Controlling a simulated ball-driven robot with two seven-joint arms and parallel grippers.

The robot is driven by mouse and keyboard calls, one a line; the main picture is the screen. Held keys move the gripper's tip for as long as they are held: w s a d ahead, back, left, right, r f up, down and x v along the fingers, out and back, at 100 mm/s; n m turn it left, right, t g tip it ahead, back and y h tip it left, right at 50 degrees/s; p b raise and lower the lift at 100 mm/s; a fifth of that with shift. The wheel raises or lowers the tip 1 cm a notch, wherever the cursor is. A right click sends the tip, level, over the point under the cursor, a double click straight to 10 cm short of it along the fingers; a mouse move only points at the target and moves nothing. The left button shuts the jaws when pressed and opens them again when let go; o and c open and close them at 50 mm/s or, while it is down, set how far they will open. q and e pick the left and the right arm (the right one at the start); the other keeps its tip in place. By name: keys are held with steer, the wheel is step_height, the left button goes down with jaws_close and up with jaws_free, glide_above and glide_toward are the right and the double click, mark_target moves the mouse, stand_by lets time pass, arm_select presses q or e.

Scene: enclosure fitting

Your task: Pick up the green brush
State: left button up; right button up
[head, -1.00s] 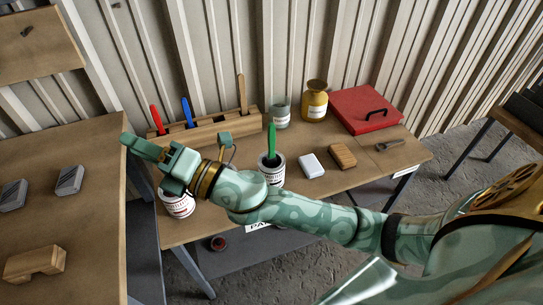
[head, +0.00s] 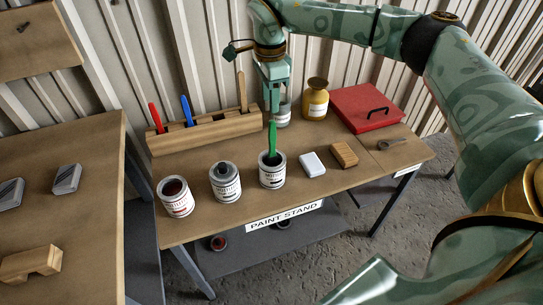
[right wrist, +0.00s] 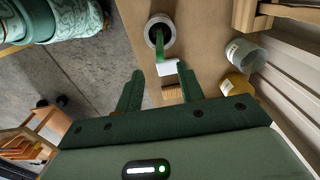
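The green brush (head: 272,138) stands handle up in an open white-labelled paint can (head: 272,178) on the paint stand. My right gripper (head: 273,108) points down just above and behind the top of its handle. In the right wrist view, the two fingers (right wrist: 160,85) are spread apart with nothing between them. The green brush (right wrist: 159,42) shows there beyond the fingertips, in its can (right wrist: 160,28). My left gripper is in neither current view.
Two more paint cans (head: 226,182) stand to the left. A wooden rack (head: 205,132) with red, blue and wooden-handled tools is behind. A white block (head: 312,164), a wooden-backed brush (head: 344,155), a yellow jar (head: 315,100) and a red case (head: 368,108) stand right.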

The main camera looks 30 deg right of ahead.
mark_target(270, 121)
step_height(270, 121, down, 7)
steer(key=shift+r+b, duration=0.1)
steer(key=shift+b, duration=0.65)
step_height(270, 121, down, 5)
steer(key=shift+d+f+b, duration=0.1)
steer(key=shift+b, duration=0.85)
jaws_close()
